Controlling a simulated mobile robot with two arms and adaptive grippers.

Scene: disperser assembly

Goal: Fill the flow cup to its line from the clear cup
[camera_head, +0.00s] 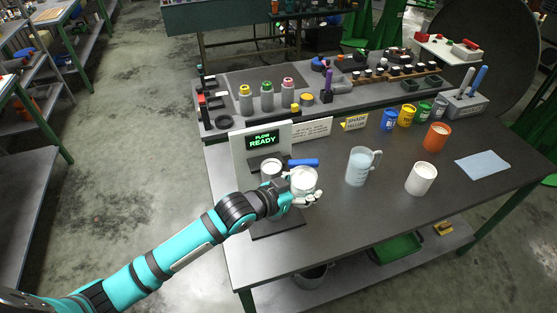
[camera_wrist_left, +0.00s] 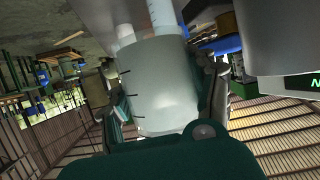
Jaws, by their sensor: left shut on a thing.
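My left gripper (camera_head: 292,188) is shut on the clear cup (camera_head: 304,181). The cup is translucent, looks upright and holds pale contents; in the left wrist view the cup (camera_wrist_left: 160,90) fills the space between the fingers and shows black tick marks on its side. The flow cup (camera_head: 271,170) sits in the flow stand (camera_head: 240,158), just left of the held cup. Its line cannot be made out. A large grey cylinder, apparently the flow cup (camera_wrist_left: 287,35), shows at the upper right of the wrist view. The right gripper is out of view.
A clear jug with a handle (camera_head: 357,168), a white cup (camera_head: 421,179) and an orange cup (camera_head: 435,138) stand to the right. A blue cloth (camera_head: 482,165) lies farther right. The front right of the table (camera_head: 390,222) is clear.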

